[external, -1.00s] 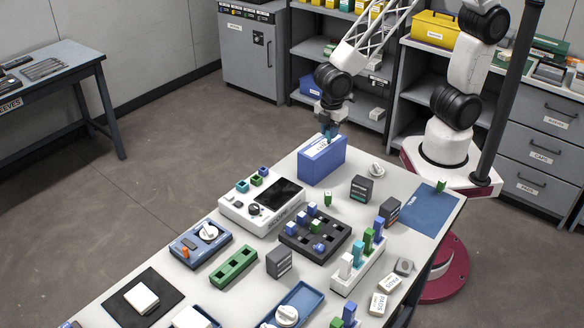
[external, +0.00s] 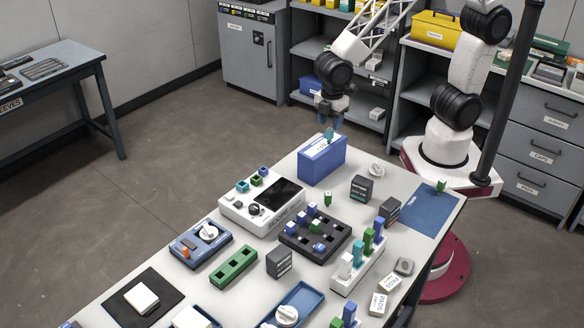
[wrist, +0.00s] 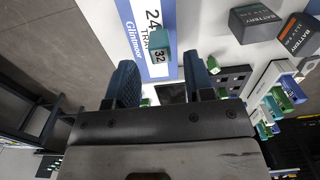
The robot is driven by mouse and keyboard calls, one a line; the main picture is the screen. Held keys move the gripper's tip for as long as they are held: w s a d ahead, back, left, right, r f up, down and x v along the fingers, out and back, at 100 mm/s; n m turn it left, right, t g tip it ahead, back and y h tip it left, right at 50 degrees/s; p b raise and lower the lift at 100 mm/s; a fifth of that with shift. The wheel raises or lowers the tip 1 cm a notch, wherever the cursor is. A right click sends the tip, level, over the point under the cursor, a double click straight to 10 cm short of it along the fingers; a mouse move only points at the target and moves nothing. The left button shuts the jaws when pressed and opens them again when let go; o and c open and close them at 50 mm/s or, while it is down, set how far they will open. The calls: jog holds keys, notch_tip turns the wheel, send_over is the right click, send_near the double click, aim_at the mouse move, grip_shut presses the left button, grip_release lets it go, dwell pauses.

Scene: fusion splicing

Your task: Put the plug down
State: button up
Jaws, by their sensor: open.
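The teal plug (external: 329,135), marked 32 in the wrist view (wrist: 160,52), stands on top of the blue box (external: 322,163). The box's white top label (wrist: 137,22) shows beside the plug in the wrist view. My gripper (external: 331,116) is directly above the plug, pointing down. In the wrist view its two dark fingers (wrist: 160,80) are spread apart, with the plug between and beyond their tips, apparently clear of both. Nothing is held.
The white splicer (external: 262,200), a dark socket tray (external: 315,236), a white rack of coloured plugs (external: 357,270) and dark battery boxes (external: 361,188) stand nearer on the table. A blue mat (external: 425,207) lies at the right. Floor left of the box is clear.

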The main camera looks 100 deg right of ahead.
aim_at(330, 129)
notch_tip(330, 129, up, 9)
jog(key=shift+f, duration=0.15)
jog(key=shift+s+d, duration=0.1)
dwell(0.8)
jog(key=s+d+r+m+t, duration=0.1)
jog(key=s+d+r+m, duration=0.2)
jog(key=s+d, duration=0.5)
jog(key=s+d+r+m+t, duration=0.1)
jog(key=s+d+r+m, duration=0.3)
jog(key=s, duration=1.1)
jog(key=d+m, duration=0.2)
jog(key=d, duration=0.1)
jog(key=shift+d+t, duration=0.3)
jog(key=shift+d, duration=0.1)
